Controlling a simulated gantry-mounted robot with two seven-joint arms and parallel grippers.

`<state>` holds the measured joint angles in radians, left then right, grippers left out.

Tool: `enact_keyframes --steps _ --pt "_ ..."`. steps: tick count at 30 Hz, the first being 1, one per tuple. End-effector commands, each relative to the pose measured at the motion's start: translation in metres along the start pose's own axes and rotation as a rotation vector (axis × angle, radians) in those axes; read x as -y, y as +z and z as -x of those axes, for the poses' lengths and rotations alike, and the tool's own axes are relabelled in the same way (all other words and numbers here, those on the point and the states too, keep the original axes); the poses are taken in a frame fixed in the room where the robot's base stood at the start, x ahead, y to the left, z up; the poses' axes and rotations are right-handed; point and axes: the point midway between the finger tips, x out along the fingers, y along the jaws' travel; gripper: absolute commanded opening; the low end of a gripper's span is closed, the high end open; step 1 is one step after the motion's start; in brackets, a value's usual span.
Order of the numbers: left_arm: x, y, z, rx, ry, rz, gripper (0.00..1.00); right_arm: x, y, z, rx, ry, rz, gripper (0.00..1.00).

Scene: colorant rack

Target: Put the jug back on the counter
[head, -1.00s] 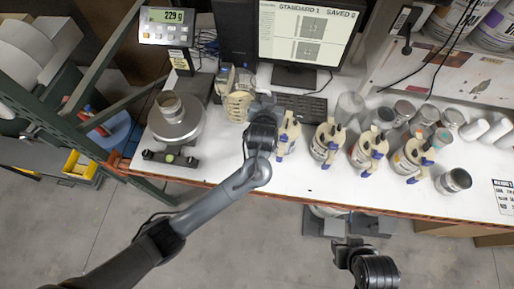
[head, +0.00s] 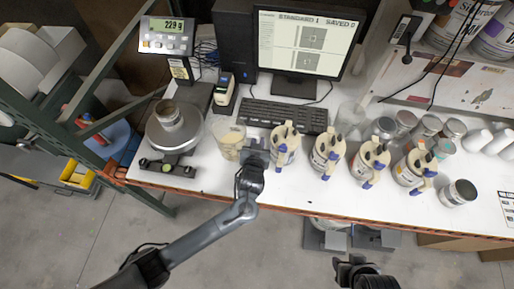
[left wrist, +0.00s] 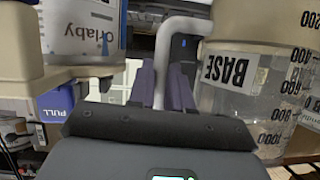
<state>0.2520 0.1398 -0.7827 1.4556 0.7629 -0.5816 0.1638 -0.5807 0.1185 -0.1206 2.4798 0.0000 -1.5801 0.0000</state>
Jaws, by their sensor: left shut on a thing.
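The jug (head: 228,138) is translucent with pale cream contents, and stands upright at the counter's front, between the scale and the row of bottles. It also shows in the left wrist view (left wrist: 232,88), with a BASE label and graduation marks. My left gripper (head: 256,150) is at the jug's right side; in the left wrist view its fingers (left wrist: 163,85) are shut on the jug's grey handle (left wrist: 172,38). I cannot tell whether the jug's base touches the white counter (head: 290,185). My right gripper (head: 350,262) hangs below the counter's front edge; its fingers are unclear.
The scale with a metal can (head: 168,115) stands left of the jug. Several cream pump bottles (head: 284,145) stand close on the right. A keyboard (head: 285,115) lies behind. Its display (head: 166,37) reads 229 g. Bare counter lies in front of the bottles.

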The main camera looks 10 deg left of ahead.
Motion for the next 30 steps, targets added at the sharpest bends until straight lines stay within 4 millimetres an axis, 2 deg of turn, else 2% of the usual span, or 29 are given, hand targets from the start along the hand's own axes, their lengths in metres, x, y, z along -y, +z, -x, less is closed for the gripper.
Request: enact_keyframes --steps 9,23,24,28,30 --pt "-0.002 0.031 -0.014 -0.002 0.000 -0.002 0.00 -0.002 0.000 0.000 0.000 0.006 0.007 0.43" --pt "-0.003 0.037 -0.016 -0.001 0.000 0.000 0.00 0.000 0.000 -0.002 -0.001 0.001 0.000 0.43" --pt "-0.003 0.039 -0.016 0.002 0.000 0.000 0.22 0.000 0.000 -0.002 -0.001 0.000 -0.001 0.43" --pt "-0.003 0.038 -0.016 0.002 0.000 -0.001 0.42 0.000 0.000 -0.001 -0.002 -0.001 -0.003 0.43" --pt "-0.003 0.038 -0.016 0.002 0.000 -0.001 0.44 0.001 0.000 -0.001 -0.002 -0.002 -0.004 0.43"
